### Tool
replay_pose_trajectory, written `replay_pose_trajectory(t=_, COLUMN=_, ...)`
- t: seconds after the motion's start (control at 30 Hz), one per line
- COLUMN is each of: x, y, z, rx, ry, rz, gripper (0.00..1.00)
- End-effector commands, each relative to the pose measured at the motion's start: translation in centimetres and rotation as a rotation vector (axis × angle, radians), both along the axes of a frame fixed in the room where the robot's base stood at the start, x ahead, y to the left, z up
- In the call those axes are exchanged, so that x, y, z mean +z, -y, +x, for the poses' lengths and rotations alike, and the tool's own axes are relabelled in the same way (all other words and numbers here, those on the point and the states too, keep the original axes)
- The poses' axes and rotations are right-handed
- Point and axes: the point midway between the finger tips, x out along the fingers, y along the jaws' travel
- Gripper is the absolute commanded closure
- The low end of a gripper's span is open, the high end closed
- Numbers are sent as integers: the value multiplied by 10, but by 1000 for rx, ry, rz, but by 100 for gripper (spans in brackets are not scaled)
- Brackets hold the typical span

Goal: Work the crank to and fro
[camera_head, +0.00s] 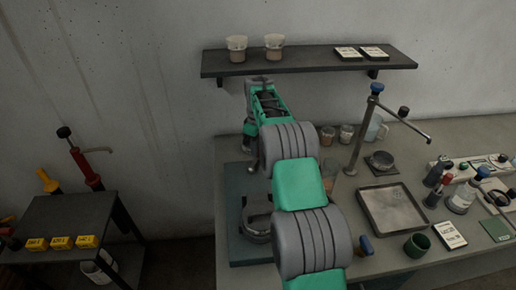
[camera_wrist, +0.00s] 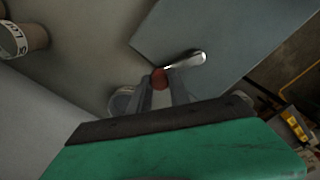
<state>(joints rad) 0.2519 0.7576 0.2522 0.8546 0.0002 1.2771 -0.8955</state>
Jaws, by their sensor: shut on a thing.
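In the wrist view my gripper (camera_wrist: 160,80) is shut on a small reddish knob (camera_wrist: 159,77). The knob is at the end of a short shiny metal crank arm (camera_wrist: 189,59) that runs up to the right over a blue-grey plate (camera_wrist: 215,30). In the head view this plate (camera_head: 235,190) lies on the bench, with a dark round device (camera_head: 257,222) on it. My green and grey arm reaches over the plate and hides part of the device. The head view does not show the knob clearly, nor my fingertips.
A tall metal stand with a side lever (camera_head: 357,140) rises right of my arm. A wall shelf (camera_head: 310,62) hangs above. A dark cart (camera_head: 75,215) stands left, across a gap.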

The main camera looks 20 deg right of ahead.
Motion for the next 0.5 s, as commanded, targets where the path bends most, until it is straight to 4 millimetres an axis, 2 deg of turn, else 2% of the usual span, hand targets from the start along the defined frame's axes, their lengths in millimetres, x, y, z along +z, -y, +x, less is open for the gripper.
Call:
replay_pose_trajectory(t=0.1, x=2, y=0, z=1, rx=0, ry=4, rz=-1, gripper=100)
replay_pose_trajectory(t=0.13, x=2, y=0, z=1, rx=0, ry=4, rz=-1, gripper=76)
replay_pose_trajectory(t=0.4, x=1, y=1, z=0, rx=-3, ry=1, rz=0, gripper=55)
replay_pose_trajectory(t=0.5, x=0, y=1, z=0, rx=-3, ry=1, rz=0, gripper=55)
